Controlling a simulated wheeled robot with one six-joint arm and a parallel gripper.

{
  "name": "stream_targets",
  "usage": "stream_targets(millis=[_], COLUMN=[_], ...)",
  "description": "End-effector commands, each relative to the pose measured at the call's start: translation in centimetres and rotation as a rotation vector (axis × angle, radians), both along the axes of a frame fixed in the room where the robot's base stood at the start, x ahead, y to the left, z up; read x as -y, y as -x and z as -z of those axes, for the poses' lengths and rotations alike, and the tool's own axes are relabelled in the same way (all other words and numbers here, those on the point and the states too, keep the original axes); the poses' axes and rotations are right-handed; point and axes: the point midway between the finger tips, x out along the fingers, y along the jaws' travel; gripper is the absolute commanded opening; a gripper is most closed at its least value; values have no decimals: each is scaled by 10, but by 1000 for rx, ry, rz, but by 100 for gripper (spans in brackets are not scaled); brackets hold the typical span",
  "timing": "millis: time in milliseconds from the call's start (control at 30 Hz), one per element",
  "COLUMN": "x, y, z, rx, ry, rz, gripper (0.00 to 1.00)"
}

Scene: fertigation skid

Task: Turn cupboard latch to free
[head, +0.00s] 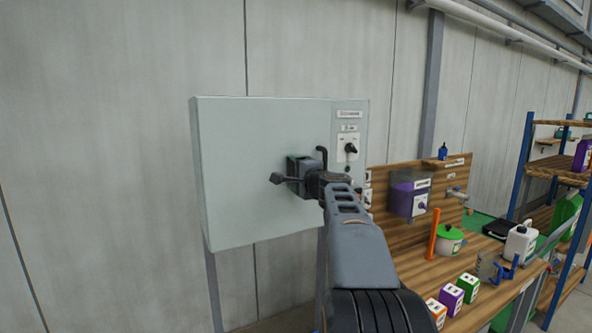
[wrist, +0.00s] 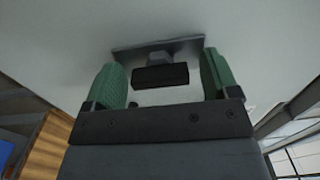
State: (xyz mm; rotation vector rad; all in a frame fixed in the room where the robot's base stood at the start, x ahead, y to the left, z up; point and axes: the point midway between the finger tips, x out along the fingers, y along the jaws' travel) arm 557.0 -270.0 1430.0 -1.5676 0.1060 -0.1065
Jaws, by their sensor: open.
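The pale grey cupboard (head: 250,130) stands against the wall, its door shut. My gripper (head: 298,170) is up at the right half of the door and hides the latch in the head view. In the wrist view, the latch (wrist: 160,75) is a dark bar on a grey mount with a metal plate behind it. The bar lies crosswise in the picture. The green finger pads of my open gripper (wrist: 162,84) stand on either side of the bar, with a visible gap at each end. Nothing is held.
A panel with a black rotary switch (head: 351,149) and labels is right of the latch. A wooden bench (head: 410,275) to the right carries a white pot with a green lid (head: 449,240), an orange upright cylinder (head: 433,234) and small boxes. A blue-framed shelf (head: 522,165) stands farther right.

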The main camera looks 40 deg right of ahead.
Motion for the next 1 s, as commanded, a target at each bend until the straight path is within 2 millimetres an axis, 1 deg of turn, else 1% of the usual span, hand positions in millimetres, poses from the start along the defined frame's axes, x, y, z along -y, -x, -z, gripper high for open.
stream_targets(millis=[100, 400, 900, 1000], x=[0, 1, 1, 1], y=[-4, -5, -5, -5], z=[0, 0, 0, 0], rx=[0, 0, -1, -1], ry=[0, 0, 0, -2], rz=[0, 0, 0, 0], gripper=[81, 80, 32, 32])
